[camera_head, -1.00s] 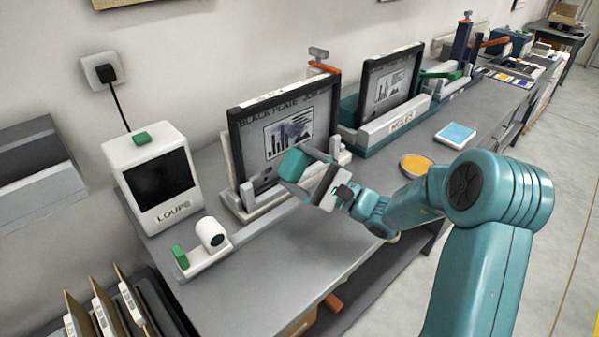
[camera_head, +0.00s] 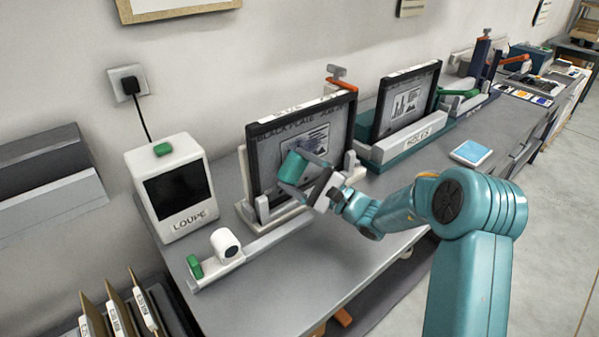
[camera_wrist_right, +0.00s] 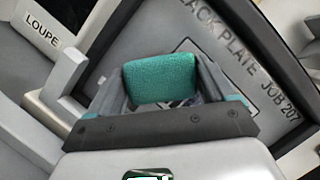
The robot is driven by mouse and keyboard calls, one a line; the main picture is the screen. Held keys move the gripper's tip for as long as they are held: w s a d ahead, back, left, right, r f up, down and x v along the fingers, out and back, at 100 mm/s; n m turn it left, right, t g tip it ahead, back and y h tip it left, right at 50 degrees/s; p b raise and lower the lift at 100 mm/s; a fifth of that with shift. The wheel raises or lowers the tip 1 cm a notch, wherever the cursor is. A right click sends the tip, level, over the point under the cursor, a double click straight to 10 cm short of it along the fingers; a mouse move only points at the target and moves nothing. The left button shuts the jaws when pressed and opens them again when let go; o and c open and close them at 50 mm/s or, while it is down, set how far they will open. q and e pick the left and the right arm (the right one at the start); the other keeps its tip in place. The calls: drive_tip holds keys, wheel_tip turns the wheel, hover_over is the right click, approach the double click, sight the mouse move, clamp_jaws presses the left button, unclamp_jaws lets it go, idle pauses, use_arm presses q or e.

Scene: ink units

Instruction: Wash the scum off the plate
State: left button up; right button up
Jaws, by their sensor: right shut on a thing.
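The plate (camera_head: 268,165) stands upright in a dark frame on the bench, lettered BLACK PLATE. It carries a printed bar picture and a bluish-grey smudge (camera_head: 316,141) at its upper middle. My right gripper (camera_head: 300,176) is shut on a green sponge (camera_head: 292,171) in front of the plate's lower left-middle. In the right wrist view the sponge (camera_wrist_right: 160,78) sits between the fingers, with the plate (camera_wrist_right: 222,50) behind it. I cannot tell whether the sponge touches the plate. The gripper and sponge hide part of the picture. My left gripper is not in view.
A white LOUPE box (camera_head: 175,190) stands left of the plate, with a white roller unit (camera_head: 226,243) in front. A second framed plate (camera_head: 408,102) stands in a teal holder to the right. A blue pad (camera_head: 471,152) lies farther right. The front bench strip is clear.

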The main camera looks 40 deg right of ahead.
drive_tip(key=shift+s, duration=0.1)
drive_tip(key=shift+w+a+b, duration=0.1)
drive_tip(key=shift+w+b, duration=0.35)
drive_tip(key=shift+w, duration=0.75)
drive_tip(key=shift+d+b, duration=0.45)
drive_tip(key=shift+d, duration=0.75)
drive_tip(key=shift+w+d+r+b, duration=0.1)
drive_tip(key=shift+d+b, duration=0.15)
drive_tip(key=shift+d, duration=0.55)
drive_tip(key=shift+w+d+f+b, duration=0.1)
drive_tip(key=shift+d+b, duration=0.1)
drive_tip(key=shift+d, duration=0.6)
drive_tip(key=shift+w+d+r+b, duration=0.1)
drive_tip(key=shift+d+b, duration=0.15)
drive_tip(key=shift+d, duration=0.55)
